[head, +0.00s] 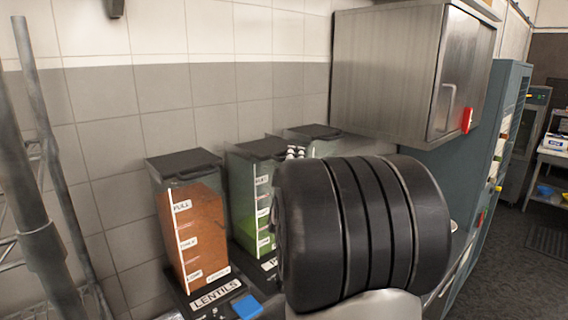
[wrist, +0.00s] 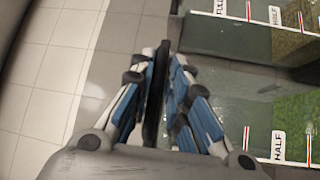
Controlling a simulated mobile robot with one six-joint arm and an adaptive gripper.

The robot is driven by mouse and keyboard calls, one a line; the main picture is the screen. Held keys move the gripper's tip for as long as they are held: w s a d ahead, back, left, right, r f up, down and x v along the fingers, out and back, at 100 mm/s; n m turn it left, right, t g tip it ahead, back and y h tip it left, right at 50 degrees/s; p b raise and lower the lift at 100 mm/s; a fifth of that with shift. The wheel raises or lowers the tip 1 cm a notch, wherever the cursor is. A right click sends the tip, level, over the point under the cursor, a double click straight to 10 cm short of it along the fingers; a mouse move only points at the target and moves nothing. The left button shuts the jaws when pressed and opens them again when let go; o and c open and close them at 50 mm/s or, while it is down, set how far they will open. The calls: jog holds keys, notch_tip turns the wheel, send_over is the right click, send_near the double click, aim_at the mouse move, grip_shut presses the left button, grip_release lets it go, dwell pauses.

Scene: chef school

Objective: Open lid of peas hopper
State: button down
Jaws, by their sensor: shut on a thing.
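The peas hopper (head: 240,195) is a clear bin with green contents and a dark lid (head: 262,147), standing in the middle of the row in the head view. Its label is mostly hidden; only a "P" shows. Its green contents also show at the lower right of the wrist view (wrist: 294,118). In the wrist view my gripper (wrist: 160,85) is shut on a thin dark plate seen edge-on, which looks like this hopper's lid. In the head view the lid looks about level; whether it is raised cannot be told. My arm hides the hopper's right side.
The lentils hopper (head: 190,225), with orange contents and a black lid, stands to the left. Another hopper (head: 316,134) stands to the right, partly hidden. A steel wall cabinet (head: 385,75) hangs above right. A metal rack post (head: 45,250) stands at far left; tiled wall lies behind.

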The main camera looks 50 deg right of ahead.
jog(key=s+r+b, duration=0.1)
jog(key=s+b, duration=0.2)
jog(key=s, duration=0.4)
jog(key=shift+a, duration=0.35)
jog(key=c, duration=1.7)
grip_release()
jog(key=shift+s, duration=0.15)
jog(key=shift+f, duration=0.2)
jog(key=shift+a, duration=0.1)
jog(key=v, duration=0.7)
jog(key=shift+s+a+f, duration=0.1)
jog(key=shift+a, duration=0.05)
